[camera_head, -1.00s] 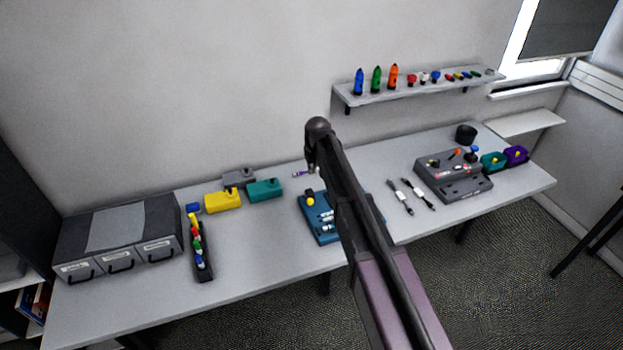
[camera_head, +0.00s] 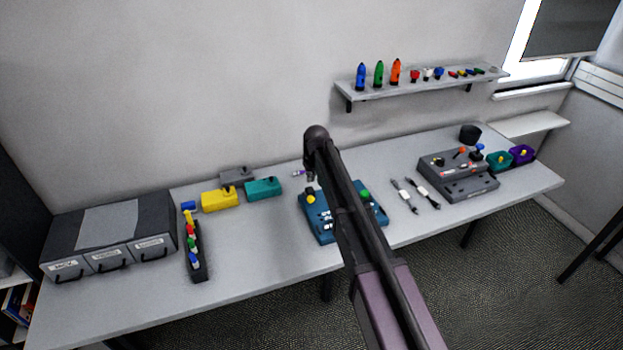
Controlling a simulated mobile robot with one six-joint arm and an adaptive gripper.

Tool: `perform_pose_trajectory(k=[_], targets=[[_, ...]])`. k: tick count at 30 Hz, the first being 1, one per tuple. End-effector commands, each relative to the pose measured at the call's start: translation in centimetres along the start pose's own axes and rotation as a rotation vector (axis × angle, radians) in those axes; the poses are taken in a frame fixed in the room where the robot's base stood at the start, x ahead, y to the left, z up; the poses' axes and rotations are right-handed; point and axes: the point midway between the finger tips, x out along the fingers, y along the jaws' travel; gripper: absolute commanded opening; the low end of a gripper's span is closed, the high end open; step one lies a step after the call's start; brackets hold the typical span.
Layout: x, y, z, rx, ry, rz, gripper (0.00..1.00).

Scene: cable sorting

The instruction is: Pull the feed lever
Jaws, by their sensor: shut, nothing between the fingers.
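My gripper (camera_head: 311,178) points down at the end of my arm, near the back edge of the blue device in the middle of the table. It is shut and looks empty. The blue device (camera_head: 318,227) has a yellow knob (camera_head: 310,198) at its left and a green knob (camera_head: 365,195) at its right; my arm hides its middle. A grey control box (camera_head: 470,188) at the right carries an orange-topped lever (camera_head: 461,152) and a blue-topped one (camera_head: 479,148). No readable label shows which is the feed lever.
A small purple-and-white piece (camera_head: 298,174) lies beside my gripper. Yellow (camera_head: 220,199) and teal (camera_head: 263,189) boxes stand to the left, with a rack (camera_head: 198,262) and drawer unit (camera_head: 110,240) beyond. Two cables (camera_head: 404,196) lie right of the blue device. A shelf (camera_head: 420,84) hangs behind.

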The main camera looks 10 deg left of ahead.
Motion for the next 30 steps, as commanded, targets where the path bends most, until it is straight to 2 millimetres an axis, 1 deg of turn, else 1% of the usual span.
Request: perform_pose_trajectory(k=[1,9,18,24,30], targets=[[0.8,0.0,0.0,0.0,0.0,0.0,0.0],[3.0,0.0,0.0,0.0,0.0,0.0,0.0],[5.0,-0.1,1.0,0.0,0.0,0.0,0.0],[6.0,-0.1,1.4,0.0,0.0,0.0,0.0],[6.3,-0.1,1.5,0.0,0.0,0.0,0.0]])
